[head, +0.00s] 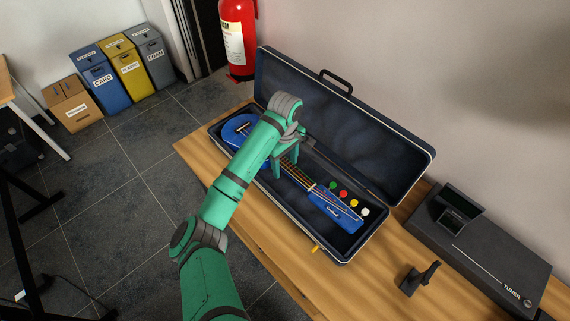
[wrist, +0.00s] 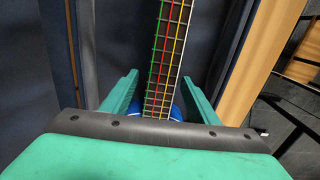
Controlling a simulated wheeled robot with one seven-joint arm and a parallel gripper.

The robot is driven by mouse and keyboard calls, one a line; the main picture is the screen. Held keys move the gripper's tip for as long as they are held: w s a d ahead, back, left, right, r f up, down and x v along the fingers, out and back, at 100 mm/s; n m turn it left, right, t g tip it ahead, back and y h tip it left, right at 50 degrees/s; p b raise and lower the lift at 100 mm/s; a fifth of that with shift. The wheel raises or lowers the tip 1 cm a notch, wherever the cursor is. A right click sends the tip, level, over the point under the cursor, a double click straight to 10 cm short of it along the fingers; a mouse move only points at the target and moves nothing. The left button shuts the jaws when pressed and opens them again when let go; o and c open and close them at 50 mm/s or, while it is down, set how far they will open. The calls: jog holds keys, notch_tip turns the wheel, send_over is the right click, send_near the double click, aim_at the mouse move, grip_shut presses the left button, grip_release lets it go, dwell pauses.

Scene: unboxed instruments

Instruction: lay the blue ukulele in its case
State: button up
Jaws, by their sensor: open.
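The blue ukulele (head: 336,209) lies inside the open case (head: 345,253), its body at the left end and its headstock with coloured tuning pegs at the right end. My gripper (head: 285,172) is over the neck, and my arm hides part of the body and neck. In the wrist view the neck (wrist: 165,60) with coloured strings runs between the fingers of my open gripper (wrist: 160,92), with a gap on each side. A bit of the blue body shows low in that view. The case lid stands open toward the wall.
The case is on a wooden table (head: 270,262). A black tuner box (head: 480,250) and a small black stand (head: 418,280) are to its right. A red fire extinguisher (head: 238,40) stands behind at the left. Labelled bins (head: 95,78) are on the floor.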

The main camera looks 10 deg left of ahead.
notch_tip(320, 180, up, 9)
jog(key=shift+w+r, duration=0.1)
jog(key=shift+d+r, duration=0.1)
jog(key=shift+r, duration=0.6)
